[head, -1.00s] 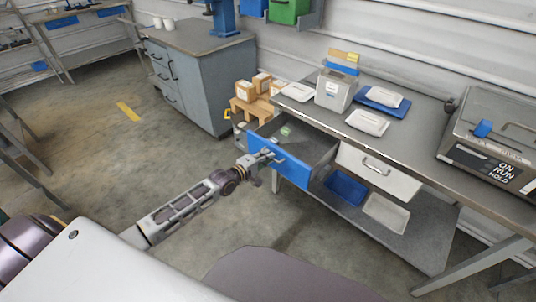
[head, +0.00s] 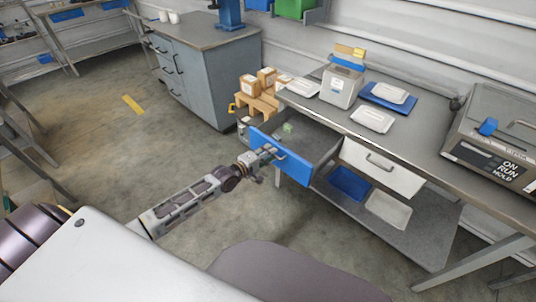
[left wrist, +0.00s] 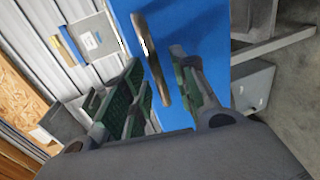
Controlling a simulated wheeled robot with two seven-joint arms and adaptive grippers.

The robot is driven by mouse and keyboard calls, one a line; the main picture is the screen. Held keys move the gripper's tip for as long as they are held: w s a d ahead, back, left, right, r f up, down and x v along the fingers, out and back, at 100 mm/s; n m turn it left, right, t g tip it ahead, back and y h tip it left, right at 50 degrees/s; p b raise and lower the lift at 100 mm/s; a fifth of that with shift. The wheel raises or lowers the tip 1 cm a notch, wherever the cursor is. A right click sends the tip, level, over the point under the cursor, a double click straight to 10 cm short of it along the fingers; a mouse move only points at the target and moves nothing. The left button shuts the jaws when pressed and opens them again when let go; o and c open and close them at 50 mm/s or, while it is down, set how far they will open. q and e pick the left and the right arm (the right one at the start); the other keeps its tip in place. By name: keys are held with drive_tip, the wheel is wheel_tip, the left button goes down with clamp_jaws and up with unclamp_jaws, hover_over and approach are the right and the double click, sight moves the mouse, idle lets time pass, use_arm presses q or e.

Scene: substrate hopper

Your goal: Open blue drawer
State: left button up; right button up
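The blue drawer (head: 293,168) stands pulled out from the left part of the workbench, and its inside shows, with a small greenish item (head: 288,128) in it. My left gripper (head: 264,157) is at the blue front, by the drawer's handle. In the left wrist view, the blue front (left wrist: 200,22) fills the middle and the handle (left wrist: 151,60) stands between the two fingers of my left gripper (left wrist: 155,78). The fingers are apart, with gaps beside the handle, so the gripper looks open around it. My right gripper is not in view.
A closed light-grey drawer (head: 382,166) is right of the blue one. A lower shelf (head: 420,225) holds a blue bin (head: 349,184) and a white bin (head: 388,209). Boxes on a wooden pallet (head: 262,104) stand behind the blue drawer. The floor left of it is clear.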

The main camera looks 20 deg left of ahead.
use_arm(q)
drive_tip(key=shift+s+r, duration=0.1)
drive_tip(key=shift+s, duration=0.05)
idle(0.3)
drive_tip(key=v, duration=1.1)
drive_tip(key=shift+s, duration=0.25)
idle(0.5)
drive_tip(key=shift+a, duration=0.15)
idle(0.5)
